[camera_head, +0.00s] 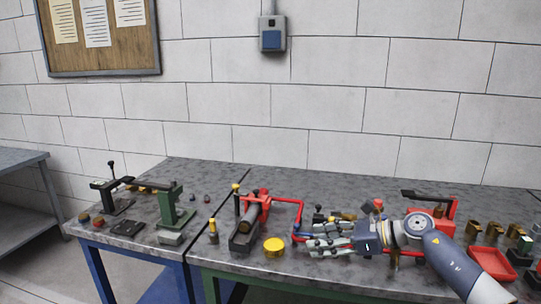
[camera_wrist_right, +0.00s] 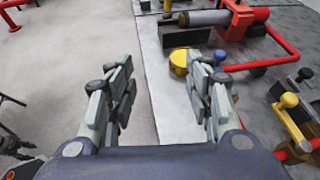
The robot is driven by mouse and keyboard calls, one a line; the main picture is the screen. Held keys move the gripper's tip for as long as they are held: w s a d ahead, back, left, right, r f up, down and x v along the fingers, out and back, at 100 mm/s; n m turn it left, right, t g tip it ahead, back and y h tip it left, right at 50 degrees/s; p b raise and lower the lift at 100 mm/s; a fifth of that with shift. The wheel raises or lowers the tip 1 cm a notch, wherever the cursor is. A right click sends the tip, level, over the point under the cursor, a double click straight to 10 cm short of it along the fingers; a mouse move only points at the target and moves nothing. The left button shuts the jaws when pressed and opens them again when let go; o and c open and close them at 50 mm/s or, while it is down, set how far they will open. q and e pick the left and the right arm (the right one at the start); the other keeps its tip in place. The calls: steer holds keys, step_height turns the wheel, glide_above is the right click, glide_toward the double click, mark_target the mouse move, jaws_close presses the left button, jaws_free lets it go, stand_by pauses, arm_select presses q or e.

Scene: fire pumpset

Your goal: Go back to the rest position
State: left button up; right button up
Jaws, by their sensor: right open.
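My right gripper (camera_head: 308,242) reaches in from the right over the front edge of the right workbench (camera_head: 330,272). In the right wrist view my right gripper (camera_wrist_right: 162,75) has its two fingers well apart, with nothing between them. The bench edge and the floor show beneath and beyond them. A yellow round cap (camera_head: 274,247) sits on the bench just left of the fingertips; it also shows in the wrist view (camera_wrist_right: 180,62), near one finger.
A red-framed fixture with a grey cylinder (camera_head: 249,217) stands left of my gripper. A red tray (camera_head: 485,262) and several brass fittings (camera_head: 473,228) lie at right. A green press (camera_head: 172,210) stands on the left bench.

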steer(key=s+a+r+m+t+y, duration=0.2)
steer(key=a+m+t+y, duration=0.1)
steer(key=a+m+t, duration=0.4)
steer(key=s+d+f+m+t+h, duration=0.1)
steer(key=s+d+f+m+h, duration=0.6)
steer(key=m, duration=0.9)
steer(key=s+d+f+m+h, duration=0.65)
steer(key=f+m+h, duration=0.2)
steer(key=m, duration=0.75)
steer(key=s+f+m+g, duration=0.3)
steer(key=s, duration=0.6)
steer(key=s+f+m+g, duration=0.3)
steer(key=s+f+g, duration=0.1)
steer(key=s, duration=0.6)
steer(key=s+f+m+g, duration=0.3)
steer(key=s, duration=0.6)
step_height(320, 180, down, 26)
steer(key=s+g, duration=0.1)
steer(key=g, duration=0.1)
steer(key=s+d+f, duration=0.1)
steer(key=s+f, duration=0.7)
steer(key=s+d+f, duration=0.2)
steer(key=s+f, duration=0.6)
steer(key=s, duration=0.1)
steer(key=shift+d+f+n+g, duration=0.2)
steer(key=shift+d+n+g, duration=0.05)
steer(key=shift+n+g, duration=0.15)
